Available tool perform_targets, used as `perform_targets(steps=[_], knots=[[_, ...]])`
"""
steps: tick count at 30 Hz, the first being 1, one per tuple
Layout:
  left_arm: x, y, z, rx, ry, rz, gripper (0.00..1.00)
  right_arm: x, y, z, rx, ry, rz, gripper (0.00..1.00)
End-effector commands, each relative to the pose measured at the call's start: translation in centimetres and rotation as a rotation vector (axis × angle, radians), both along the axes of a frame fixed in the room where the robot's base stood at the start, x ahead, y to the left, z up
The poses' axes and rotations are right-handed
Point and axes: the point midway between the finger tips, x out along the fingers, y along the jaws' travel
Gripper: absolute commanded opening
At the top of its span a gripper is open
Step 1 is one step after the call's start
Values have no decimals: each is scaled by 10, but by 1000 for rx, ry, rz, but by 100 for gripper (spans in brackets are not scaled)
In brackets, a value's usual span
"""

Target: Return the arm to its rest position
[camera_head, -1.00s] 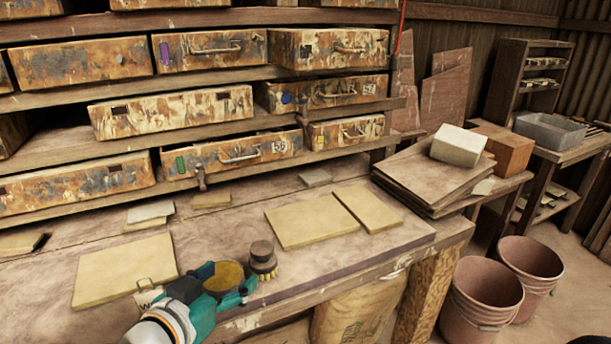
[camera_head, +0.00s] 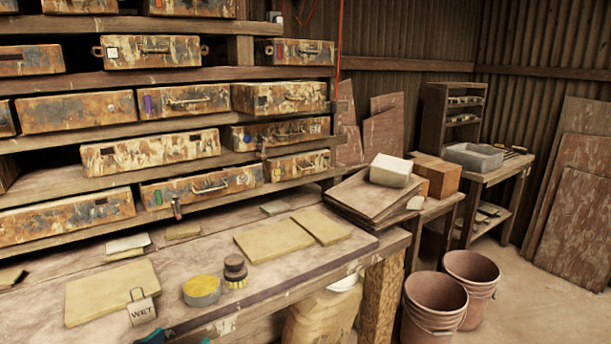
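My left gripper (camera_head: 182,337) shows only at the bottom edge. A dark tip and a small teal part stand apart with bare bench between them, so it looks open and empty. The rest of this arm is out of view. A round yellow-topped tin (camera_head: 201,290) stands on the workbench (camera_head: 300,275) just beyond the gripper, apart from it. A dark round brush (camera_head: 236,270) with pale bristles stands right beside the tin. My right gripper is not in view.
A tan tile (camera_head: 110,292) with a "WET" tag (camera_head: 143,309) lies left of the tin. Two more tan tiles (camera_head: 275,240) lie behind. Shelves of rusty drawers (camera_head: 180,100) rise at the back. Buckets (camera_head: 434,305) stand on the floor at right.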

Motion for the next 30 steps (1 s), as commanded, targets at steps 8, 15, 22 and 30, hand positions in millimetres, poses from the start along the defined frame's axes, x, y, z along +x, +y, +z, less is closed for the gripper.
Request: perform_targets(steps=[8,15,22,30], knots=[[12,-2,-49,17,168,-3,72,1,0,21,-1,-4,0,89],[12,-8,-113,35,364,-25,72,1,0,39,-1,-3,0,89],[-26,-23,-217,4,694,-58,72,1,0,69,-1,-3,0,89],[-119,-54,-318,-124,1087,-53,72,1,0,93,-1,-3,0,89]])
